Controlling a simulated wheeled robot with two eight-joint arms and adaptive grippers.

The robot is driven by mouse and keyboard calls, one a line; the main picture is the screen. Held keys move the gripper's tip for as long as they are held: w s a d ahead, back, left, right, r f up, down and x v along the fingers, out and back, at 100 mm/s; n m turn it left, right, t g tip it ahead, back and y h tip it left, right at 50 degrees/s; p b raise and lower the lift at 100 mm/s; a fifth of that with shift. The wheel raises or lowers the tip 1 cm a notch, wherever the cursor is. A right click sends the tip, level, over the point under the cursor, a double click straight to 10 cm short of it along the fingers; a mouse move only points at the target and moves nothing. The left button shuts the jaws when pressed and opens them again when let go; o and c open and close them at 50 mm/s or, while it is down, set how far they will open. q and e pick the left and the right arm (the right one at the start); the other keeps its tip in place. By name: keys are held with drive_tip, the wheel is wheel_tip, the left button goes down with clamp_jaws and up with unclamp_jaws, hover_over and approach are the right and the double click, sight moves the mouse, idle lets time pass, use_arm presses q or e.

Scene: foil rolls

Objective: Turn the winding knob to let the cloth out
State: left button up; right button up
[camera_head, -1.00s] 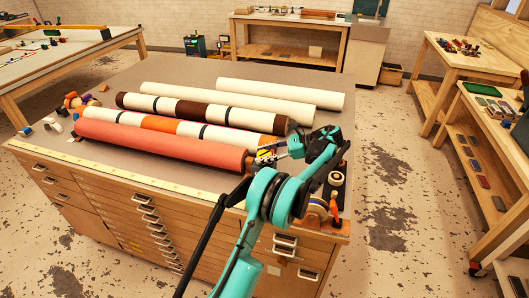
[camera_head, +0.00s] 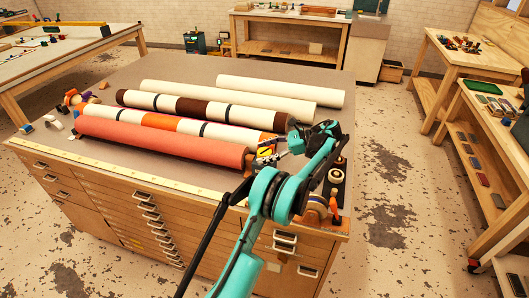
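A red-orange cloth roll (camera_head: 160,142) lies along the front of the cabinet top, the nearest of several rolls. At its right end is a small dark and yellow part (camera_head: 266,153), which may be the winding knob; it is mostly hidden. My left gripper (camera_head: 270,156) is at that end, with its arm reaching in from the bottom. Its fingers are small and partly covered by the arm, so I cannot tell whether they are open or shut, or whether they touch the knob.
Behind the red roll lie a striped roll (camera_head: 190,124), a brown and cream roll (camera_head: 200,108) and cream rolls (camera_head: 280,90). Tape rolls and small tools (camera_head: 336,178) sit at the cabinet's right corner. A measuring strip (camera_head: 120,183) runs along the front edge.

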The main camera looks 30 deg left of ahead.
sight(264, 151)
use_arm(q)
drive_tip(key=shift+r, duration=0.1)
wheel_tip(264, 151, up, 10)
drive_tip(key=shift+f, duration=0.1)
idle(0.3)
drive_tip(key=shift+o, duration=0.2)
